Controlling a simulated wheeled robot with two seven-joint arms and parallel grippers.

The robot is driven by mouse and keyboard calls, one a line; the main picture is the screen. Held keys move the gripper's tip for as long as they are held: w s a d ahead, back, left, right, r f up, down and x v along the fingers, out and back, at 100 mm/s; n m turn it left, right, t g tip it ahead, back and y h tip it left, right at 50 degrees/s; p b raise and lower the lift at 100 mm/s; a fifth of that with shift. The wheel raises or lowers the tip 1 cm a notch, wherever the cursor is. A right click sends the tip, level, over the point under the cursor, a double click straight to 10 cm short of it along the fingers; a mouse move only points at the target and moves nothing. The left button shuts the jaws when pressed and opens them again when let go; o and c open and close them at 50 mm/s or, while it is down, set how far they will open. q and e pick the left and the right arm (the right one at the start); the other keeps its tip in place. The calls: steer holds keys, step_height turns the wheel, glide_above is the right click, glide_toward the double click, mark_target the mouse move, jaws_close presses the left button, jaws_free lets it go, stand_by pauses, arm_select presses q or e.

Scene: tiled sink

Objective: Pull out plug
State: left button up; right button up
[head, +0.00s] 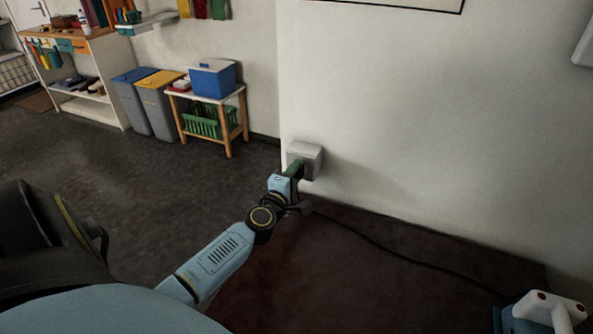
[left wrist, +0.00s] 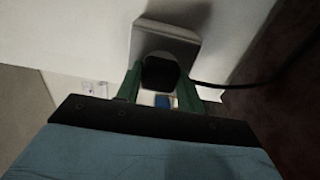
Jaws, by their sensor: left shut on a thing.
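A white wall socket box (head: 305,157) is mounted low on the wall at the left end of the white wall. In the left wrist view its faceplate (left wrist: 183,35) fills the top middle. A dark plug (left wrist: 160,73) sits against the faceplate, and a black cable (left wrist: 212,85) leads away from it to the right. My left gripper (left wrist: 160,88) has a green finger on each side of the plug and is shut on it. In the head view the left gripper (head: 295,168) is at the socket and hides most of the plug. My right gripper does not show.
The cable (head: 385,248) runs over a dark brown surface (head: 330,285) towards a white-handled appliance (head: 548,308) at the lower right. A wooden stand (head: 226,135) with a blue cooler (head: 212,78), bins (head: 158,103) and a workbench (head: 90,50) stand at the back left. The grey floor between is clear.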

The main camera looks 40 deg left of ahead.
arm_select(q)
steer(key=shift+c, duration=0.6)
steer(key=p+v, duration=0.1)
steer(key=v, duration=0.5)
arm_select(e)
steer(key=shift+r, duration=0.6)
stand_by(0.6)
arm_select(q)
steer(key=s+d+r+m+h, duration=0.1)
steer(key=d+r+h, duration=0.1)
steer(key=d+r, duration=0.4)
steer(key=s+d+r+m+h, duration=0.2)
steer(key=d+r, duration=0.3)
steer(key=d, duration=1.1)
steer(key=shift+d+r+m+t+h, duration=0.15)
steer(key=shift+r+m+t+h, duration=0.2)
steer(key=shift+h, duration=0.45)
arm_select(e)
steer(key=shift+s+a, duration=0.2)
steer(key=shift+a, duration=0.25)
